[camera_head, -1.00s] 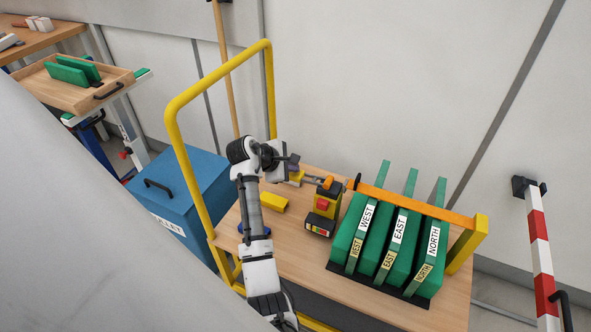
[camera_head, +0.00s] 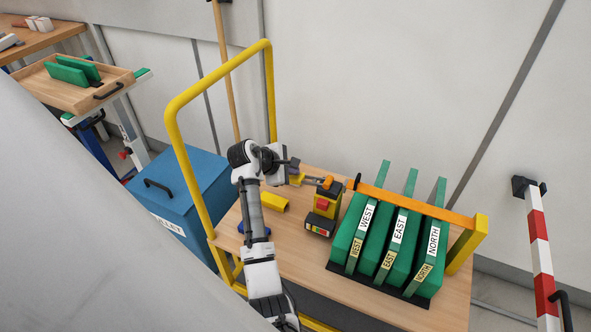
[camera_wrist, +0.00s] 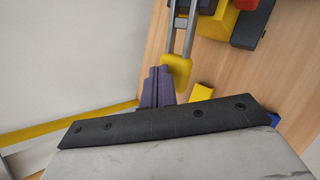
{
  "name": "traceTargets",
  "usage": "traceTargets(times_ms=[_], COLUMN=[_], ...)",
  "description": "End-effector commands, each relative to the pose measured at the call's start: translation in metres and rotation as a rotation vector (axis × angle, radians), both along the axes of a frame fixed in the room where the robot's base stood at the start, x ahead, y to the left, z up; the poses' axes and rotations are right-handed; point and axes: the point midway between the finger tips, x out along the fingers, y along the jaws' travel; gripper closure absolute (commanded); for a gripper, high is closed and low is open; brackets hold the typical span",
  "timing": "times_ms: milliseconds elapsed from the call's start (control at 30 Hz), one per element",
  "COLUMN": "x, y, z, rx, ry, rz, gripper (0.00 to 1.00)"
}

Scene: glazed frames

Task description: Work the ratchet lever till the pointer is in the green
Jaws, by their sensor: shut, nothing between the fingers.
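The ratchet (camera_head: 322,208) is a yellow and dark body with a red button, standing on the wooden cart top. Its coloured gauge strip (camera_head: 317,230) faces front; the pointer is too small to read. The lever reaches left from the ratchet's top and ends in a yellow grip (camera_head: 298,180), which also shows in the wrist view (camera_wrist: 177,70) on two grey bars. My gripper (camera_head: 294,168) is shut and empty beside that grip. In the wrist view its purple-grey fingers (camera_wrist: 156,88) lie just left of and below the grip; I cannot tell if they touch.
An orange strap (camera_head: 420,205) runs from the ratchet over green panels labelled WEST, EAST and NORTH to a yellow post (camera_head: 466,245). A yellow block (camera_head: 274,201) lies on the cart (camera_head: 285,245). The yellow cart handle (camera_head: 190,150) rises on the left, beside a blue box (camera_head: 185,195).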

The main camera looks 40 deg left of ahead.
Motion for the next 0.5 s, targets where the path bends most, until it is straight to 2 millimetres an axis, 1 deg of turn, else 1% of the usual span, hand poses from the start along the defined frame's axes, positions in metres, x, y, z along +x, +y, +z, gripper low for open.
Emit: traceTargets(times_ms=[500], x=[-0.0004], y=[0.0004], z=[-0.0074], rx=[0.0], ry=[0.002], rz=[0.001], gripper=[1.0])
